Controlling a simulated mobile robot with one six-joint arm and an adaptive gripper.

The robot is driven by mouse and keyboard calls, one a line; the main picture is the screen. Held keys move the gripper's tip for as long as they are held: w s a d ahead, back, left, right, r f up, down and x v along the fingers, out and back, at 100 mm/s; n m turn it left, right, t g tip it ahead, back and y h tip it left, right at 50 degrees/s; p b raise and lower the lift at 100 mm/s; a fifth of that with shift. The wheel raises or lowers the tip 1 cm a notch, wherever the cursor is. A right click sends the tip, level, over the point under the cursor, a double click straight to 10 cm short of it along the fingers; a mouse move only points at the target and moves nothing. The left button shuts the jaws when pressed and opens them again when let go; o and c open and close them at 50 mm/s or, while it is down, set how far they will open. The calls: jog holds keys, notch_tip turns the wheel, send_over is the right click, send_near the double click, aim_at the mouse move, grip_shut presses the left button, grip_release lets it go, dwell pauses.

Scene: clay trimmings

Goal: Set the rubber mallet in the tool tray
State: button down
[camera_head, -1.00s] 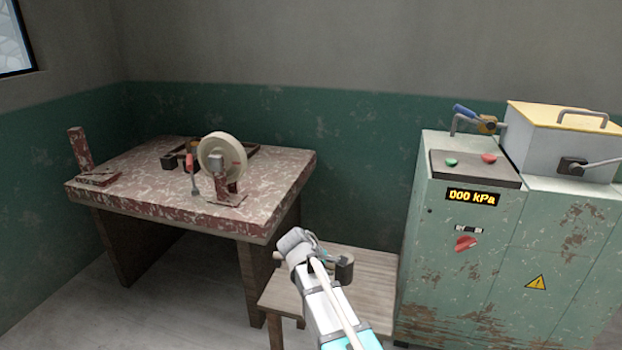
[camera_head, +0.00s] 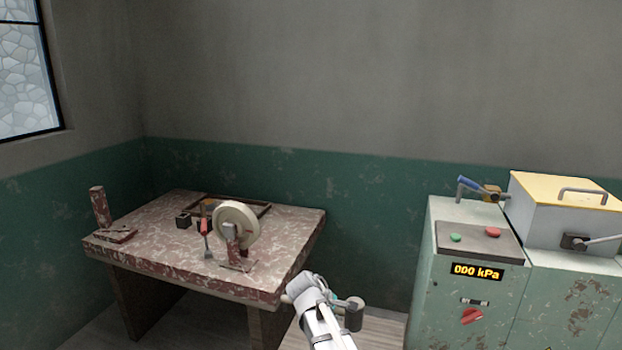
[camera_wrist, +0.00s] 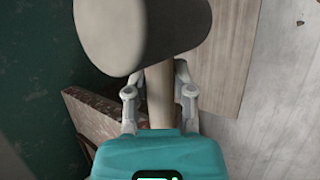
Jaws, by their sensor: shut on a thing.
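The rubber mallet has a thick grey head (camera_wrist: 135,35) and a pale wooden handle (camera_wrist: 158,95). In the wrist view my gripper (camera_wrist: 159,98) is shut on the handle, with one finger on each side and the head beyond the fingers. In the head view the dark mallet head (camera_head: 354,314) shows at the end of my arm, right of the red bench and apart from it. The tool tray (camera_head: 262,207) looks like a dark, low-rimmed frame at the back of the bench, partly hidden behind a pale wheel.
The worn red bench (camera_head: 165,258) also carries the pale wheel (camera_head: 250,222) on a stand, a red-handled tool (camera_head: 205,228), a dark block (camera_head: 183,221) and an upright post (camera_head: 98,207). A low wooden table (camera_head: 385,330) and green cabinet (camera_head: 450,300) stand right.

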notch_tip(320, 180, up, 10)
jog(key=p, duration=0.9)
jog(key=shift+r, duration=0.15)
jog(key=shift+r, duration=0.1)
notch_tip(320, 180, up, 17)
jog(key=p, duration=1.7)
